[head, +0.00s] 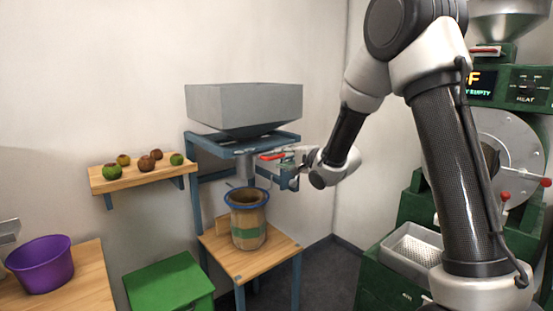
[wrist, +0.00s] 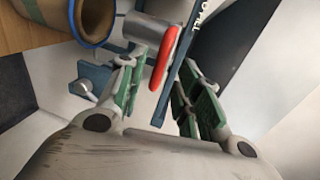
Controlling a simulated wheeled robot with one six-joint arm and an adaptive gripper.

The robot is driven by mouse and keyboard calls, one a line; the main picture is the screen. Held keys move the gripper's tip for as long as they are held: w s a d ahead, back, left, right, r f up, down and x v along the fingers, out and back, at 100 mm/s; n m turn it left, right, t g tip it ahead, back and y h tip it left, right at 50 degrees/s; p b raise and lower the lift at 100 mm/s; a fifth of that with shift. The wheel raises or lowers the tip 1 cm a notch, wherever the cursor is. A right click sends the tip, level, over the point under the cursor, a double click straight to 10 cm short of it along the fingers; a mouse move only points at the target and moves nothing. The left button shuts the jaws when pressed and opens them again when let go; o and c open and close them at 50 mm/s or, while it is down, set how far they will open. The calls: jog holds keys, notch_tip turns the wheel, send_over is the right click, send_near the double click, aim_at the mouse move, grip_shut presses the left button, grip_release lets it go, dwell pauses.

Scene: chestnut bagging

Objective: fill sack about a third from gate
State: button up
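The tan sack (head: 249,226) with a green band stands upright on a small wooden stand under the grey hopper (head: 245,103), its mouth held open by a blue ring (head: 247,197). The sack also shows at the top left of the wrist view (wrist: 55,22). The gate's red handle (head: 272,156) is at the hopper's outlet, and in the wrist view the red handle (wrist: 163,60) lies just ahead of my fingers. My gripper (wrist: 158,92) is open, with its green-padded fingers apart on either side of the handle's near end.
A wall shelf (head: 140,179) holds several brown and green balls. A purple bowl (head: 42,264) is on the left table, and a green box (head: 168,280) stands low beside the wooden stand (head: 255,262). A green roaster (head: 430,230) with a metal tray (head: 412,250) is at right.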

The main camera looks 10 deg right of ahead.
aim_at(278, 157)
jog(key=shift+x, duration=2.35)
grip_shut()
